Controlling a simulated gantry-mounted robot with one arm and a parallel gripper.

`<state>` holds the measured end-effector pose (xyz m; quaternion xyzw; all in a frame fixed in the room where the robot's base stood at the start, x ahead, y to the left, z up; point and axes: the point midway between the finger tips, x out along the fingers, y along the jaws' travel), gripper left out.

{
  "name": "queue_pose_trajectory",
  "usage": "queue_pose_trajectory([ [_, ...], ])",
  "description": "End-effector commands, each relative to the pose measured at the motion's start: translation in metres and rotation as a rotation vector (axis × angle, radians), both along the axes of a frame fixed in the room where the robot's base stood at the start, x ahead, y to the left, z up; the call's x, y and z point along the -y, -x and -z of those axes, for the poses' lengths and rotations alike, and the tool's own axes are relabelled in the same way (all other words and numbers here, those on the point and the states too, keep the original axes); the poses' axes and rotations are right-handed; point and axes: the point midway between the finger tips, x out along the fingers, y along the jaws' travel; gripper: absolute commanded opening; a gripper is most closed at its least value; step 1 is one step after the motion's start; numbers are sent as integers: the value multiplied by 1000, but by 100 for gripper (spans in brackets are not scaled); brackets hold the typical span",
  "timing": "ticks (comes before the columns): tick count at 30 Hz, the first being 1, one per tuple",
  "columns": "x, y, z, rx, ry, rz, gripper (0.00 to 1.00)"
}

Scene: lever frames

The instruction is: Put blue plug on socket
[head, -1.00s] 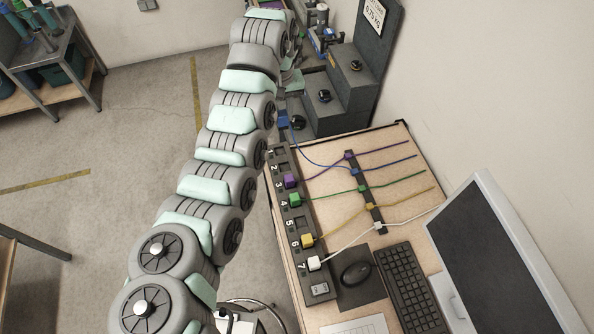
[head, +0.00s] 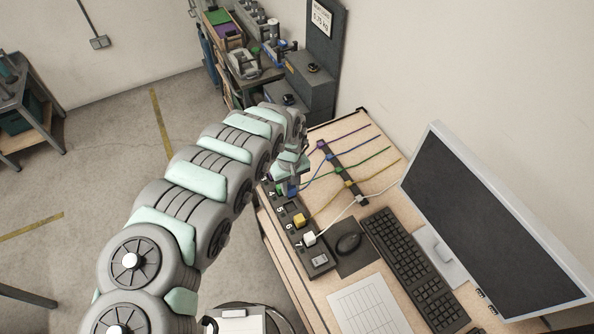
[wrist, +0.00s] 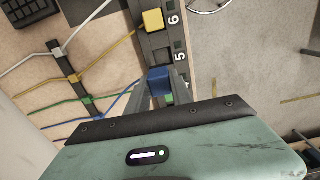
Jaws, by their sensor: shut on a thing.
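My gripper (head: 288,176) is shut on the blue plug (wrist: 159,80), which shows between the fingers in the wrist view. It hangs over the dark numbered socket strip (wrist: 158,41), near numbers 4 and 5. The blue plug also shows just under my gripper in the head view (head: 291,189). An empty-looking socket (head: 292,207) beside number 5 lies close to it. Whether the plug touches the strip, I cannot tell. The blue cable (wrist: 115,105) runs from the plug to the dark cable bar (wrist: 66,67).
The yellow plug (head: 300,220) and white plug (head: 309,238) sit in the strip. The green plug (wrist: 169,98) is partly hidden by my gripper. A mouse (head: 348,243), keyboard (head: 415,268) and monitor (head: 490,220) stand to the right. Stepped dark blocks (head: 310,85) stand behind.

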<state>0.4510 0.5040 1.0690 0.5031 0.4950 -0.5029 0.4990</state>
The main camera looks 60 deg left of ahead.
Motion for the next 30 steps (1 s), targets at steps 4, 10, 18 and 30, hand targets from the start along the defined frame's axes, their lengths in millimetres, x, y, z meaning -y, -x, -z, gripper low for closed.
queue_pose_trajectory([
  [4, 3, 10, 7, -6, -3, -24, 0],
  [10, 3, 11, 20, -5, -4, -29, 0],
  [18, 4, 10, 44, -5, -2, -27, 0],
  [30, 3, 11, 50, -5, -4, -28, 0],
])
